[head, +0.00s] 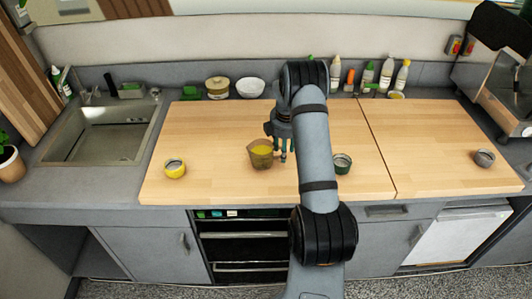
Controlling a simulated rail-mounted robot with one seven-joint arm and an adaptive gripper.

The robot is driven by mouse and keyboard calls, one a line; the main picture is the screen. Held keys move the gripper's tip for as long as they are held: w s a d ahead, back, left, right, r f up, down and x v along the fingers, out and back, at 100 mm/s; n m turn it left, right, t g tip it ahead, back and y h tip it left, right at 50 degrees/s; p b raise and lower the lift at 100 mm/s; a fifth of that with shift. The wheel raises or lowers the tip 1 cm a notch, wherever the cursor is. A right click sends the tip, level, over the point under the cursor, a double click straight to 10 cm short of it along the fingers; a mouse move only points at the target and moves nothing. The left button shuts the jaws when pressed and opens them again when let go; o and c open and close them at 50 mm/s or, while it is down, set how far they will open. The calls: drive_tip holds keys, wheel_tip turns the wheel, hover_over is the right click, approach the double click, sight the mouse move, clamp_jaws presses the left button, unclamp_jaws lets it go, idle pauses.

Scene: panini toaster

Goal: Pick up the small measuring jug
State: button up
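The measuring jug (260,156) is a see-through brownish cup with yellow contents. It stands upright on the wooden worktop near the middle of the head view. My gripper (285,157) points down just to the right of the jug, close to its right side. The fingers are small and dark in this view. I cannot tell whether they touch the jug, whether its handle is between them, or how far apart they are.
A yellow cup (175,168) stands at the left on the worktop (220,185). A green cup (342,163) is right of my arm and a grey cup (484,158) is far right. Bottles (386,74) and bowls (250,88) line the back. A sink (105,135) is at left, the toaster (505,88) at right.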

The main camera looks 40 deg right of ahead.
drive_tip(key=shift+f, duration=0.15)
drive_tip(key=shift+c, duration=1.1)
clamp_jaws()
